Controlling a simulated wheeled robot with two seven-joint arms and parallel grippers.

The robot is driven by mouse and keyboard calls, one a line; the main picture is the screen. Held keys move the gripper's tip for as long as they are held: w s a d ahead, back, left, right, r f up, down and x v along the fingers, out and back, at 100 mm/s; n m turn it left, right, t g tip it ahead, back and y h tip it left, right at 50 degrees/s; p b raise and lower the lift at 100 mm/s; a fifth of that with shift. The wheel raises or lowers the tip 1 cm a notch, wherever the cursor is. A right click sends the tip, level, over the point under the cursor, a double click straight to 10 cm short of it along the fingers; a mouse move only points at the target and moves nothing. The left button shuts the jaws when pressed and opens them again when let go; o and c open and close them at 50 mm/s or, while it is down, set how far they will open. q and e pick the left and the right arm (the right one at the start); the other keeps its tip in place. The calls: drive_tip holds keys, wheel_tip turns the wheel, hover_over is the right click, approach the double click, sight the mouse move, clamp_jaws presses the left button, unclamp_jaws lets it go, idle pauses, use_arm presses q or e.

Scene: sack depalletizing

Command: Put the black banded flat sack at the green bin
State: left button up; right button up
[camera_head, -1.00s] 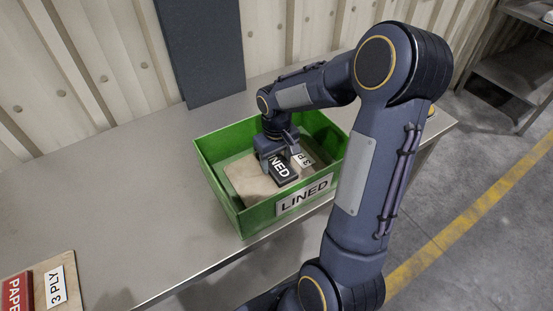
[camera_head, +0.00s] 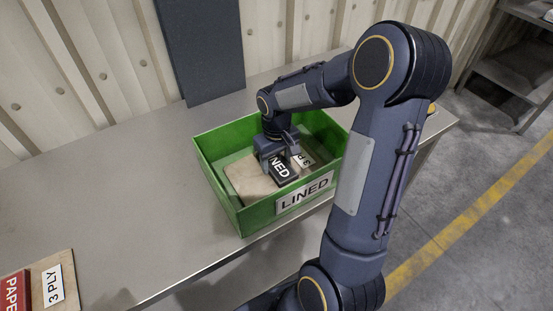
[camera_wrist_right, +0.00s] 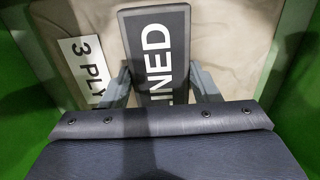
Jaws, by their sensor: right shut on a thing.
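The black banded flat sack (camera_head: 250,182) is tan with a black band (camera_head: 283,168) reading LINED and a white 3 PLY label. It lies inside the green bin (camera_head: 240,216), whose front wall carries a LINED sign. My right gripper (camera_head: 281,160) is inside the bin, over the sack, shut on its black band. In the right wrist view the band (camera_wrist_right: 155,50) stands between the two fingers, with the tan sack (camera_wrist_right: 215,50) beneath. Part of the sack is hidden by my gripper. My left gripper is out of view.
The bin stands on a grey metal table (camera_head: 110,190) against a ribbed wall. Another sack (camera_head: 50,270) with a red band and 3 PLY label lies at the lower left. A dark panel (camera_head: 200,50) leans behind the bin.

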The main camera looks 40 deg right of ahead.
sight(277, 163)
drive_tip(key=o, duration=0.7)
drive_tip(key=shift+r, duration=0.1)
drive_tip(key=shift+r+p, duration=5.65)
drive_tip(key=shift+r, duration=1.35)
